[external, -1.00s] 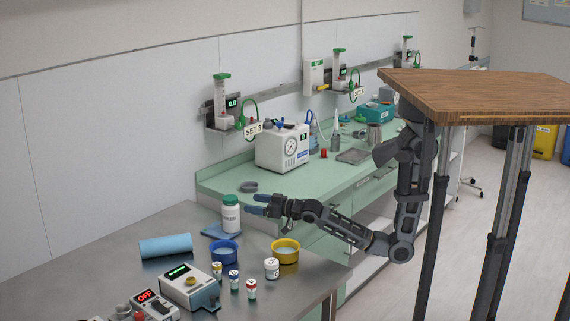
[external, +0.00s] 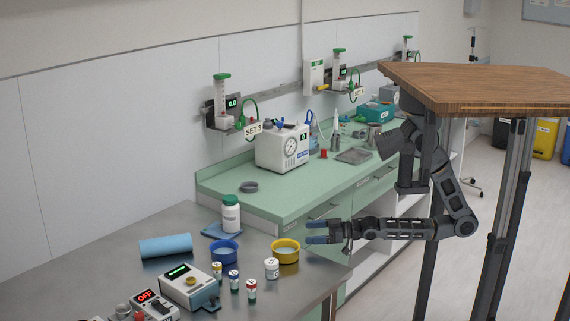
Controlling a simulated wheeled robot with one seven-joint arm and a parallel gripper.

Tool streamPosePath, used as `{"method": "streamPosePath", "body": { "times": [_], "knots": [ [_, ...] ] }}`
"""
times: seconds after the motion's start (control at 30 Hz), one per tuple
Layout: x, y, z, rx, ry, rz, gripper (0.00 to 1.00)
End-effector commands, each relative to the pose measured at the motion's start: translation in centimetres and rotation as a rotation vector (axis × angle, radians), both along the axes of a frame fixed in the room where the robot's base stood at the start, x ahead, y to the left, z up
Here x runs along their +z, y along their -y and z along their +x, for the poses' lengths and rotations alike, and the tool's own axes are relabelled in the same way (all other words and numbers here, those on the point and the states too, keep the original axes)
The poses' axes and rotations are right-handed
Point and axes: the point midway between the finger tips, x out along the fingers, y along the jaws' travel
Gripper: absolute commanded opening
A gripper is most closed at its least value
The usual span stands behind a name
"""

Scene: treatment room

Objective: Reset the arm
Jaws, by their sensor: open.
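My gripper (external: 312,232) is open and empty, with its blue-tipped fingers pointing left. It is above the right edge of the steel table (external: 200,223), to the right of and apart from a white bottle with a green cap (external: 231,215). My forearm runs level to the right from the gripper to the elbow, and the upper arm rises from there to beneath the wooden top.
A yellow bowl (external: 286,250) stands just left of and below the gripper in the picture, with a blue bowl (external: 225,251) beyond it. Small vials and a white jar (external: 271,268) stand nearby. The green counter (external: 290,200) with drawers is behind my forearm.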

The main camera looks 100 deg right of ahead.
Motion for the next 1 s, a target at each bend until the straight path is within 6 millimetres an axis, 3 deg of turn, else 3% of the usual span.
{"method": "streamPosePath", "body": {
  "times": [0.03, 0.2, 0.5, 0.7, 1.0],
  "knots": [
    [-0.3, -0.7, -2.2, 0.018, -0.02, 0.003, 0.9],
    [-0.6, -2.9, -8.5, 0.075, -0.061, 0.021, 0.9],
    [0.9, -6.2, -18.2, 0.128, -0.134, 0.082, 0.9],
    [2.4, -7.0, -21.3, 0.133, -0.159, 0.11, 0.9],
    [2.4, -7.1, -21.3, 0.133, -0.159, 0.11, 0.9]
  ]
}}
